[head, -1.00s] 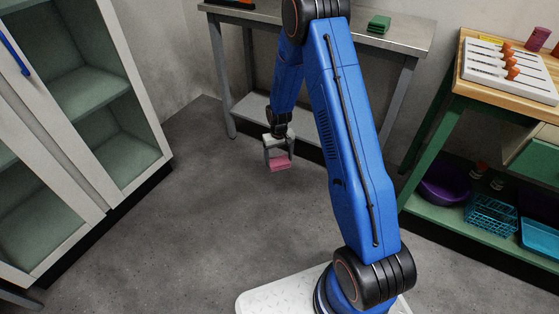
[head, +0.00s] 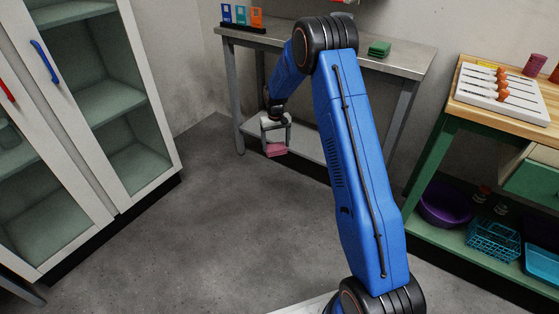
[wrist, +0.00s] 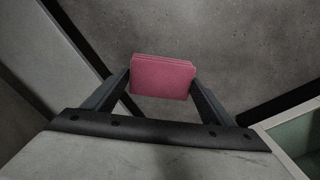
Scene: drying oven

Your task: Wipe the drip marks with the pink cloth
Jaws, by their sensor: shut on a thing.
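The pink cloth (head: 276,150) is a small folded block held between the two fingers of my gripper (head: 276,143). In the wrist view the cloth (wrist: 163,77) sits between the fingertips (wrist: 162,82), with bare grey floor beyond it. In the head view my gripper hangs low in front of the metal table, above the floor and apart from any surface. I see no drip marks clearly in either view.
A metal table (head: 405,62) at the back bears a green folded block (head: 379,48) and a rack of coloured cards (head: 242,17). A glass-door cabinet (head: 160,150) stands left. A wooden-topped green bench (head: 462,110) stands right. The floor between is clear.

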